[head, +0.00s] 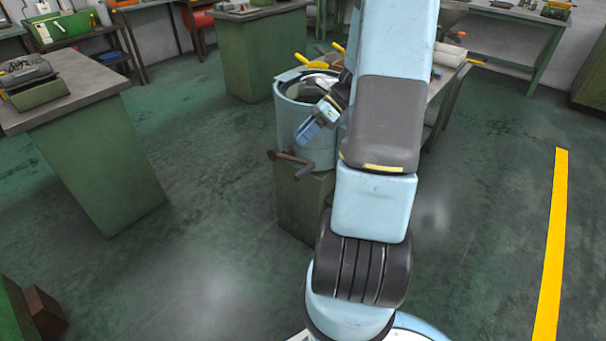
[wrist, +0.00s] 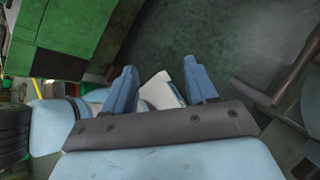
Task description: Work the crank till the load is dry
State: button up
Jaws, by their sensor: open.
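A light-blue drum (head: 290,125) stands on a green pedestal (head: 303,205) in the middle of the head view, partly hidden behind my arm. A dark brown crank (head: 292,160) sticks out from its near side. My gripper (head: 306,132) is in front of the drum, a little above the crank and apart from it. In the wrist view my gripper (wrist: 162,82) has its two blue fingers spread, with no crank between them. A brown bar at the right of that view looks like the crank (wrist: 291,72). The load inside the drum cannot be made out.
A green workbench (head: 95,150) with a grey top stands at the left, and another green cabinet (head: 262,55) stands behind the drum. A bench (head: 445,85) is close behind my arm. The floor is open at left front and right, with a yellow line (head: 553,240).

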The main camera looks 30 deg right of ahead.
jog(key=d+f+m+t+y, duration=0.35)
jog(key=d+f+m, duration=0.35)
jog(key=f+m, duration=0.25)
jog(key=m+t+h, duration=0.2)
jog(key=m+t, duration=0.6)
jog(key=m, duration=0.3)
send_near(308, 173)
jog(key=x, duration=1.1)
jog(key=shift+w+a+f, duration=0.1)
jog(key=shift+w+a, duration=0.05)
jog(key=shift+w, duration=0.05)
grip_shut()
jog(key=shift+a, duration=0.3)
jog(key=shift+d, duration=0.25)
